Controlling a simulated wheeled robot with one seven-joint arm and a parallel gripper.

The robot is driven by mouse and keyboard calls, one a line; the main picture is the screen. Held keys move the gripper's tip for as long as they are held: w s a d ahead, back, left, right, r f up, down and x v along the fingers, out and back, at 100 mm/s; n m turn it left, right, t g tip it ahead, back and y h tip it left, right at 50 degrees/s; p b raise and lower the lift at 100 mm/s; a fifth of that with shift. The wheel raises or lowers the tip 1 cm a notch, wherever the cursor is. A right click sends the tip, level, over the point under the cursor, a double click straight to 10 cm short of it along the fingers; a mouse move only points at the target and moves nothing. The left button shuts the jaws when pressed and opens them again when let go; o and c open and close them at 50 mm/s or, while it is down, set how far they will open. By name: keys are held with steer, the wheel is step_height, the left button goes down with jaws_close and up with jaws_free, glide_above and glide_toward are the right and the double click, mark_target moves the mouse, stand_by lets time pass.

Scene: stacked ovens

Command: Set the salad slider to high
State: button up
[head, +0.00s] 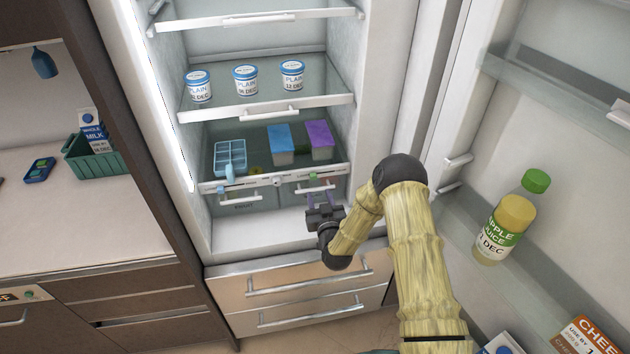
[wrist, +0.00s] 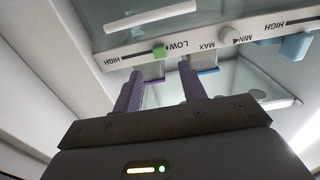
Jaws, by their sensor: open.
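A control strip (head: 270,180) runs along the front of the lower fridge shelf. It carries a green slider (head: 312,176), a round knob (head: 278,181) and a blue slider (head: 230,172). In the wrist view, the strip appears upside down. There the green slider (wrist: 159,50) sits close to the LOW end of its track, with HIGH at the left. The blue slider (wrist: 295,46) is at the right edge. I cannot read which slider is the salad one. My gripper (head: 321,198), with purple fingers, is open and empty, just below the green slider; its fingertips (wrist: 160,74) appear apart from it.
Clear drawers with white handles (head: 316,190) lie under the strip, close to my fingers. Three yogurt tubs (head: 245,80), a blue tray (head: 230,155) and two boxes (head: 281,140) stand on shelves.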

mark_target(314, 179)
steer(key=shift+p+x, duration=0.6)
steer(key=shift+x, duration=2.95)
steer(key=shift+c, duration=0.2)
